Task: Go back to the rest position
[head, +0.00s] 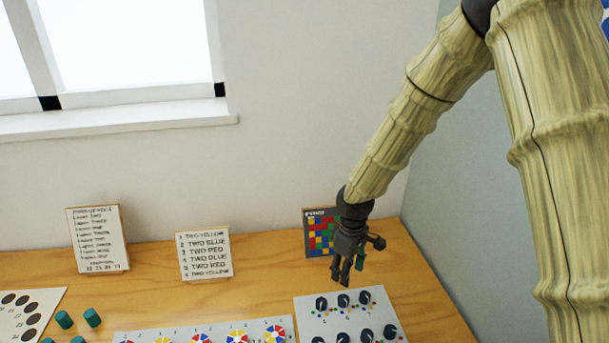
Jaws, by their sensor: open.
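My gripper (346,270) is dark grey and hangs at the end of my arm, fingers pointing down. It is open with nothing visible between its fingers. It is above the wooden table (270,282), in front of a small colour-grid board (318,235) and over the back edge of a white panel with black knobs (315,314). The gripper hides the right part of the colour-grid board.
A list card (97,240) and a second card with colour words (204,254) lean near the wall. A strip of coloured wheels (201,338), several teal cylinders (92,317) and a sheet with dark discs (48,298) lie in front. The right table side is clear.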

